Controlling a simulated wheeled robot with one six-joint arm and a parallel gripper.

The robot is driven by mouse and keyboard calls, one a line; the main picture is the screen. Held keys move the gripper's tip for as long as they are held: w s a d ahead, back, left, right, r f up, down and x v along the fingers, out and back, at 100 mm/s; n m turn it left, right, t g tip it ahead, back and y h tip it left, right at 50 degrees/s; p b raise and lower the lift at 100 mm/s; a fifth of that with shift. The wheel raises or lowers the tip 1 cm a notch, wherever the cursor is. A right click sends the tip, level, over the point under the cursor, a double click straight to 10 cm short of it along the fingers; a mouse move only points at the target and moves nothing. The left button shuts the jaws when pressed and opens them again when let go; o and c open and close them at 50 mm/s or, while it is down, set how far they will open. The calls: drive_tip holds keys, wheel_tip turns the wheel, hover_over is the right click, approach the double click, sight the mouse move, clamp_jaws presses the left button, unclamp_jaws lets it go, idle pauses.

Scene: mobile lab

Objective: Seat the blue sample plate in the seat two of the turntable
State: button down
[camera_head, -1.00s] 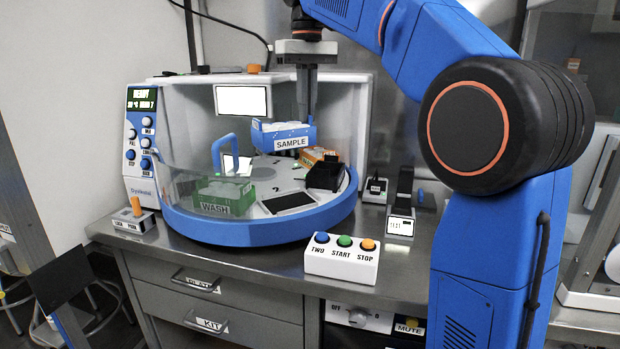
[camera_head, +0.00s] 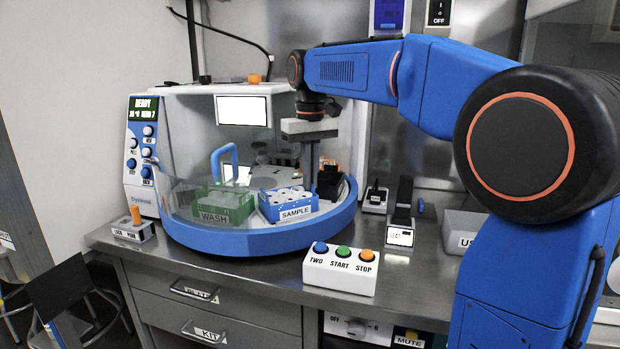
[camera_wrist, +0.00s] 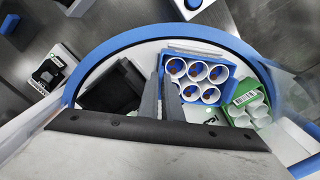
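The blue sample plate (camera_head: 287,204), labelled SAMPLE and holding several white cups, is at the front of the turntable (camera_head: 262,241), where seat two's dark outline showed earlier. It looks level; whether it is fully down is hidden. In the wrist view the plate (camera_wrist: 199,80) lies just right of my fingers. My gripper (camera_head: 310,186) points down at the plate's back right. In the wrist view my gripper (camera_wrist: 164,80) has its fingers close together at the plate's left wall, apparently shut on it. The exact contact is hard to see.
A green WASH plate (camera_head: 224,207) stands just left of the sample plate. A black holder (camera_head: 331,180) is to its right. The clear cover with a blue handle (camera_head: 224,158) is near the left. A button box (camera_head: 341,270) stands in front on the bench.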

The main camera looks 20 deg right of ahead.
drive_tip(key=shift+f, duration=0.25)
drive_tip(key=c, duration=1.9)
unclamp_jaws()
drive_tip(key=shift+c, duration=0.2)
drive_tip(key=shift+r, duration=0.15)
wheel_tip(320, 180, up, 12)
